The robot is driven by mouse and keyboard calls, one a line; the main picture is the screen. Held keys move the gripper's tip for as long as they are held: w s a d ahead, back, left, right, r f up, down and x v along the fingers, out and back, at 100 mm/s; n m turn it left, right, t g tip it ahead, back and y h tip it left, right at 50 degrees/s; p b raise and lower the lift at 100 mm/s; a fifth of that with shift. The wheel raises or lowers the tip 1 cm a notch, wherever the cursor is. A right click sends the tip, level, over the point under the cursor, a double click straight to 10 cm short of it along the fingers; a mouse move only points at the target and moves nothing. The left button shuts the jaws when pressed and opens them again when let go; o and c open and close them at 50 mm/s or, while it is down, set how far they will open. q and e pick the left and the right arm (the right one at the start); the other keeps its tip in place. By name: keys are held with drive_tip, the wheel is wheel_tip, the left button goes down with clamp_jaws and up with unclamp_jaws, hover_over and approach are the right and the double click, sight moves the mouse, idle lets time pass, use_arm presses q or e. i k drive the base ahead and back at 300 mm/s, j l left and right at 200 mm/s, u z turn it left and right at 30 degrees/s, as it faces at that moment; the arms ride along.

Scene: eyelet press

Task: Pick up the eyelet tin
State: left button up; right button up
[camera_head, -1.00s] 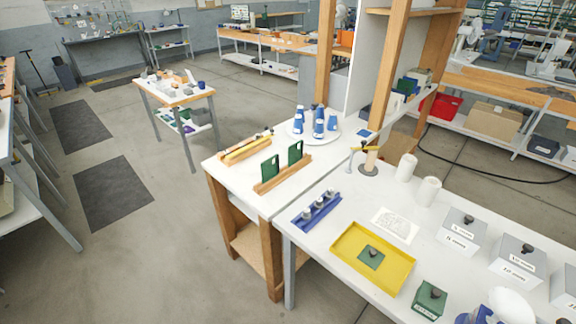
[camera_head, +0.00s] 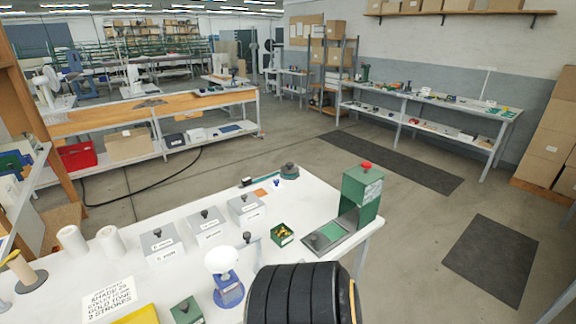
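No label that I can read says eyelets, so I cannot tell for sure which container is the eyelet tin. A small green open box (camera_head: 282,236) with yellowish pieces inside stands on the white table, left of the green press (camera_head: 361,199) with a red knob. A green lidded box (camera_head: 186,311) with a dark knob is at the bottom edge, partly cut off. Three grey lidded boxes, the left one (camera_head: 162,247), the middle one (camera_head: 207,228) and the right one (camera_head: 246,209), carry labels and dark knobs. Neither gripper is in view.
A large black ribbed shape covers the table's near edge; I cannot tell what it is. A white lamp-like head on a blue base (camera_head: 228,292), white rolls (camera_head: 72,242) and a printed card (camera_head: 110,299) stand on the table. Open floor lies to the right.

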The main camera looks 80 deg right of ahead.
sight(282, 235)
drive_tip(key=k+z, duration=0.1)
drive_tip(key=z, duration=2.3)
